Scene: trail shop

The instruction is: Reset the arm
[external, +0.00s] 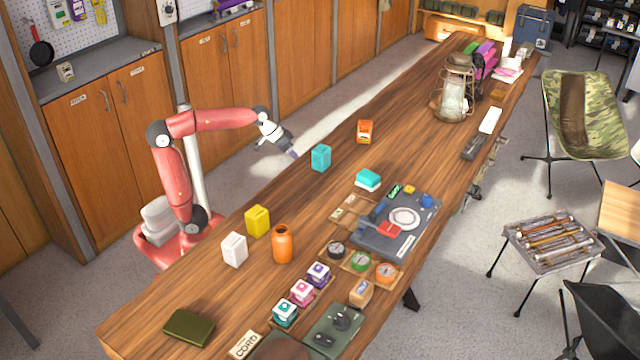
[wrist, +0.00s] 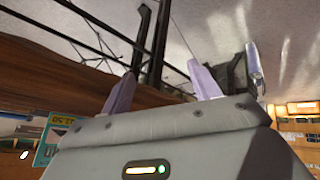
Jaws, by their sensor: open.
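My red arm is bent beside the long wooden counter (external: 225,215). My gripper (external: 292,152) is at the counter's left edge, above the surface and apart from the objects. It is open and holds nothing. In the wrist view its pale purple fingers show above the grey gripper body (wrist: 185,88), with nothing between them. A teal box (external: 320,158) stands on the counter just right of my gripper. A teal box with printing also shows at the lower left of the wrist view (wrist: 48,140).
An orange box (external: 365,131), a yellow box (external: 257,221), a white box (external: 234,249) and an orange bottle (external: 282,244) stand on the counter. A lantern (external: 454,92) stands farther back. Wooden cabinets (external: 88,128) line the left wall. Floor is clear between cabinets and counter.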

